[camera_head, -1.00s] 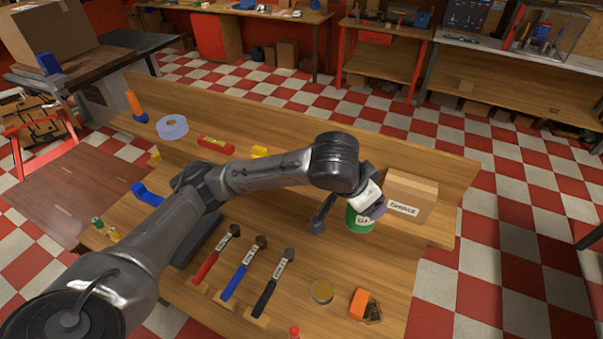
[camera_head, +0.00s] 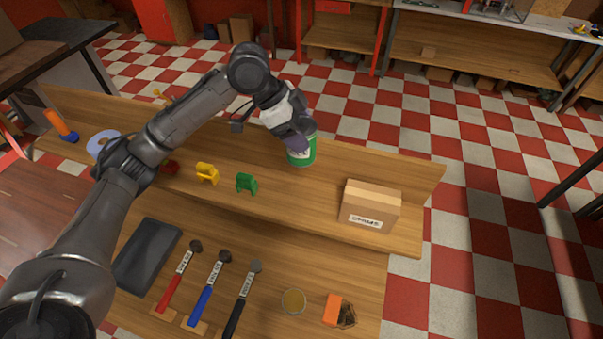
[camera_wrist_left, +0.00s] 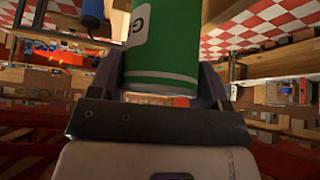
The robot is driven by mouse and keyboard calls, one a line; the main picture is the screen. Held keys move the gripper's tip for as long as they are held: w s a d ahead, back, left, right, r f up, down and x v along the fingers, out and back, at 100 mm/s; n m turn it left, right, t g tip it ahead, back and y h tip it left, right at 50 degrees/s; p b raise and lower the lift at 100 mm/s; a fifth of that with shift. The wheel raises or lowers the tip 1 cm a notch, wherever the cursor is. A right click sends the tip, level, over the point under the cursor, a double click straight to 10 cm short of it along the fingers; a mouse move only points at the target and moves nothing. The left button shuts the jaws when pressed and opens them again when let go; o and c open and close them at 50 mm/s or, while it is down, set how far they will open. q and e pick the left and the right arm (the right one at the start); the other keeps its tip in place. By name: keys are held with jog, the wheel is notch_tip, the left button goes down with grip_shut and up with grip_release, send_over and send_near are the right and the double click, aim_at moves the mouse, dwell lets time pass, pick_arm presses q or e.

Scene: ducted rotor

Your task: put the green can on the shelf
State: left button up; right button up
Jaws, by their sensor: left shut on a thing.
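The green can (camera_head: 303,153) with a white label is in my left gripper (camera_head: 292,142), which is shut on it. In the left wrist view the can (camera_wrist_left: 163,45) stands between the two fingers of my left gripper (camera_wrist_left: 165,85). In the head view the can is over the raised wooden shelf (camera_head: 325,200) at the back of the workbench, left of the cardboard box. I cannot tell whether its base touches the shelf. My right gripper is not in view.
A cardboard box (camera_head: 369,207) stands at the shelf's right end. A green clamp (camera_head: 246,183) and a yellow clamp (camera_head: 207,173) stand left of the can. Hammers (camera_head: 212,289), a round lid (camera_head: 293,301) and an orange box (camera_head: 332,309) lie on the lower bench.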

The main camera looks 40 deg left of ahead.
aim_at(300, 159)
pick_arm(q)
notch_tip(300, 159, down, 9)
jog(key=shift+s+r+p, duration=0.1)
jog(key=shift+p, duration=0.5)
jog(key=shift+f+p, duration=0.4)
jog(key=shift+f, duration=2.3)
jog(key=shift+f, duration=0.1)
jog(key=o, duration=0.7)
jog(key=shift+f, duration=0.1)
jog(key=shift+c, duration=0.2)
jog(key=shift+o, duration=0.8)
